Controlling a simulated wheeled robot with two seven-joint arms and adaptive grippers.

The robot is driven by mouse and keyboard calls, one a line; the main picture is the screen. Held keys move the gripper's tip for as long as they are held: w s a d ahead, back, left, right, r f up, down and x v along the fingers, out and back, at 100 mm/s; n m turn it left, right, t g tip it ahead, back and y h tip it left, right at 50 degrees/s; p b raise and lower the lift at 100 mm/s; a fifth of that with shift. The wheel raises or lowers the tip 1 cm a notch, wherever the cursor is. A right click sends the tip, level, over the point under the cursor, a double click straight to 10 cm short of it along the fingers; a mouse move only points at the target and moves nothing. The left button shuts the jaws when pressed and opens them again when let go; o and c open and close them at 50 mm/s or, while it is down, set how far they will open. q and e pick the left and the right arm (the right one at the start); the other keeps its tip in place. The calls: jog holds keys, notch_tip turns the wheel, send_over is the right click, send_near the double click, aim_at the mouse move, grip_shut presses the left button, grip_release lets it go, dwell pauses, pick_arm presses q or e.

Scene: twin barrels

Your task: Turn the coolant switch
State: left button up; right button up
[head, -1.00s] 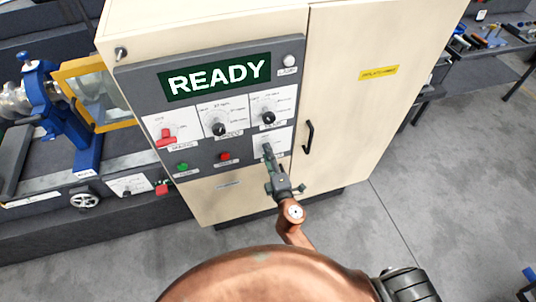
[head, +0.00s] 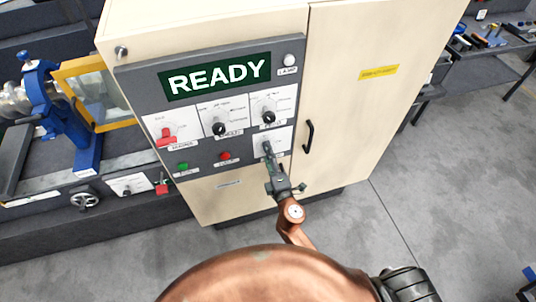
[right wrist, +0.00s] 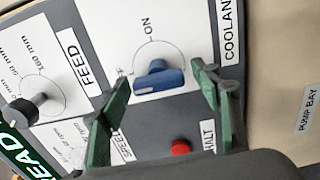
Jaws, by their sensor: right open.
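The coolant switch (right wrist: 158,80) is a blue knob on a white plate in the right wrist view, with an ON mark above it and the COOLANT label (right wrist: 231,38) to its right. Its blue bar lies roughly across the picture. My right gripper (right wrist: 161,80) is open, with its green fingers on either side of the knob; I cannot tell whether they touch it. In the head view my right gripper (head: 269,160) reaches the lower right plate of the panel and largely hides the switch there. My left gripper is not in view.
The panel has a READY display (head: 218,77), a feed knob (right wrist: 25,108) and a red halt button (right wrist: 181,147). A green button (head: 183,166) sits lower left. A black door handle (head: 308,136) stands out right of the panel.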

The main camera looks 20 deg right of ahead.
jog(key=shift+s, duration=0.25)
jog(key=s, duration=1.1)
jog(key=shift+s+d, duration=0.2)
jog(key=shift+s, duration=0.1)
